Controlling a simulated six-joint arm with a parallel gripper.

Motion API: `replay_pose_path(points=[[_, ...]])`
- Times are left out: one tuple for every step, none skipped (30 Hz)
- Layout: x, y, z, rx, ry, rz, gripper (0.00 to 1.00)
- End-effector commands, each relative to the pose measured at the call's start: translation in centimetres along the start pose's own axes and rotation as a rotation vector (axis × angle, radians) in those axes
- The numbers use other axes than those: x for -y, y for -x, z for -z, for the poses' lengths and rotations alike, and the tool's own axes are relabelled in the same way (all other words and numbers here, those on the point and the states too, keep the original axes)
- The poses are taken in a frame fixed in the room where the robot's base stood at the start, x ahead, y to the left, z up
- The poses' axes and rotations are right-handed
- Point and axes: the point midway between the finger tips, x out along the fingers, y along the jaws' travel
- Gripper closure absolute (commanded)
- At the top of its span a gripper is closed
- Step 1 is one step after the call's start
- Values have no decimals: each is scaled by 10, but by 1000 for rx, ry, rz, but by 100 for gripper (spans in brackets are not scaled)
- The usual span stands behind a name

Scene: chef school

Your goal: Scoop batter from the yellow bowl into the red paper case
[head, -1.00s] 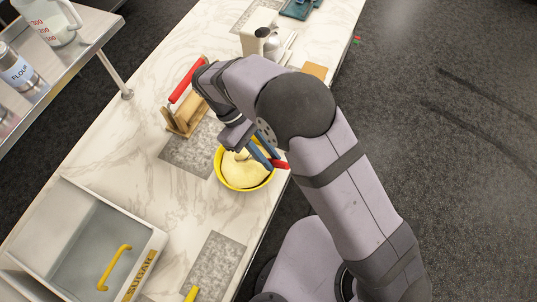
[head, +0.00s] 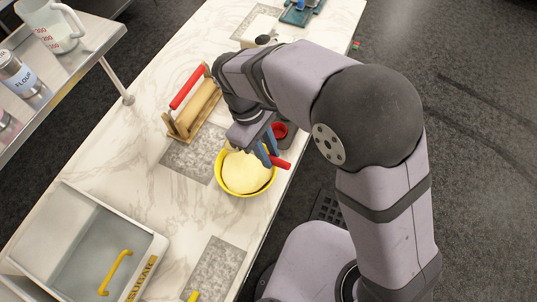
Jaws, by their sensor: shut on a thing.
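The yellow bowl (head: 248,194) stands on the counter near its right edge, with pale batter (head: 240,172) in it. My gripper (head: 270,147), with blue fingers, is over the right rim of the bowl. It is shut on a tool with a red handle (head: 281,163) that sticks out to the right. The tool's working end is hidden, so I cannot tell whether it holds batter. The red paper case (head: 281,130) shows as a red ring just behind my gripper, in a dark holder, partly covered by my arm.
A rolling pin with a red handle (head: 186,86) rests on a wooden stand (head: 176,130) behind and left of the bowl. A sugar bin (head: 150,250) stands at lower left. A metal shelf (head: 85,60) with a flour shaker (head: 20,72) and a jug (head: 55,25) is at upper left.

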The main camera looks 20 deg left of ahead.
Motion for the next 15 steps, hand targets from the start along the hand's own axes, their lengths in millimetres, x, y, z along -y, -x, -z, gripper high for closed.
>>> replay_pose_path(points=[[0, 3, -1, -15, -2, -1, 100], [0, 4, -1, -22, -2, -1, 100], [0, 5, -2, -28, -2, 0, 100], [0, 5, -2, -32, -2, 0, 100], [0, 6, -2, -35, -2, 0, 100], [0, 6, -2, -37, -2, 0, 100], [0, 6, -2, -38, -2, 0, 100], [0, 6, -2, -39, -2, 0, 100], [0, 6, -2, -38, -2, 0, 100], [0, 6, -2, -38, -2, 0, 100], [0, 6, -2, -38, -1, 0, 100], [0, 6, -2, -38, -1, 0, 100], [0, 6, -2, -38, -1, 0, 100], [0, 6, -2, -38, -2, 0, 100], [-1, 5, -2, -39, -3, 0, 100]])
